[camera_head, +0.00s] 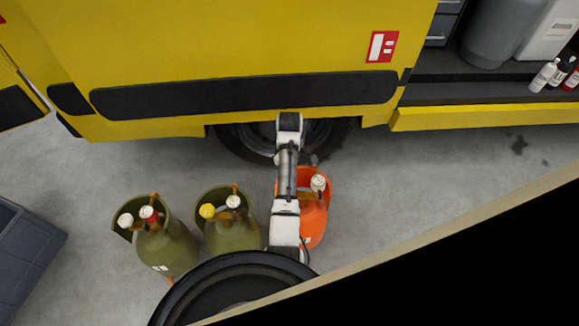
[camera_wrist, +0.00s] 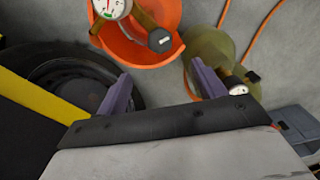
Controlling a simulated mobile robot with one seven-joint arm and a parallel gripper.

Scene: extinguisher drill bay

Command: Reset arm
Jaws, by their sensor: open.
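My gripper (camera_wrist: 162,88) shows in the wrist view as two purple fingers, spread wide apart with nothing between them. An orange cylinder (camera_wrist: 165,15) with a gauge and dark knob lies beyond the fingers at the top of that view. A green cylinder (camera_wrist: 205,45) is beyond the right finger. In the head view my arm (camera_head: 287,170) reaches up the middle toward the van's wheel. It partly covers the orange cylinder (camera_head: 314,215). I cannot make out the gripper's fingers in the head view.
A yellow van (camera_head: 240,50) with a dark wheel (camera_head: 240,140) stands close ahead. Two green cylinders (camera_head: 165,250) (camera_head: 220,237) stand left of my arm. A dark grey crate (camera_head: 25,250) is at far left. Bottles (camera_head: 543,75) sit on the van's shelf. Grey floor is open at right.

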